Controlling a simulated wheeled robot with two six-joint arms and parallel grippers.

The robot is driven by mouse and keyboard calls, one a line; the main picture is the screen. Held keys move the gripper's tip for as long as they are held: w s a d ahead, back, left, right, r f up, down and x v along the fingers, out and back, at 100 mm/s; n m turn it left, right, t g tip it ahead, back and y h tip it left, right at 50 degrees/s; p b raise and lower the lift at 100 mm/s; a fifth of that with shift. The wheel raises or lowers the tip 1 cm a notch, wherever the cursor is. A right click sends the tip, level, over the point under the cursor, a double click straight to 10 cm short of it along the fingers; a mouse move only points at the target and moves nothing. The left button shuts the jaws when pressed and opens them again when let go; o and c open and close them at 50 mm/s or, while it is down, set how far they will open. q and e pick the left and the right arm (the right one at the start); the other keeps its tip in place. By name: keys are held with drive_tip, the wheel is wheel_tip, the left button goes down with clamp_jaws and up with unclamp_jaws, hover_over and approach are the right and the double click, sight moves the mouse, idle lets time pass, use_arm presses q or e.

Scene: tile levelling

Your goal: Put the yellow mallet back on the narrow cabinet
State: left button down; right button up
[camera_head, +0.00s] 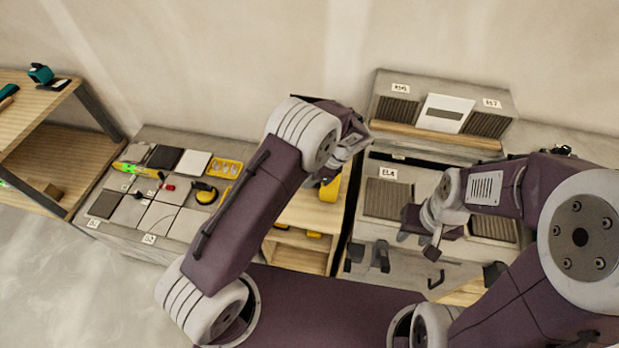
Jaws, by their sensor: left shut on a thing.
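The yellow mallet (330,189) shows as a yellow head just below my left wrist, over the upper part of the narrow cabinet. My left gripper (316,180) is shut on it; the fingers and handle are mostly hidden by my arm. I cannot tell whether the mallet touches the cabinet top. The narrow wooden cabinet (302,214) stands in the middle, partly covered by my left arm, with small yellow items on its open shelves. My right gripper (419,244) is at the right, in front of the grey tile bench, with its fingers apart and nothing seen between them.
A low grey platform with tiles (166,187) lies left of the cabinet, with a yellow tray (224,168) and a yellow-black round tool (205,193). The grey bench (378,228) at right holds dark ribbed tiles. A wooden shelf (40,105) stands at far left.

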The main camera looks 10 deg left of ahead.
use_arm(q)
drive_tip(key=c, duration=1.2)
unclamp_jaws()
drive_tip(key=v, duration=0.9)
drive_tip(key=shift+b, duration=0.3)
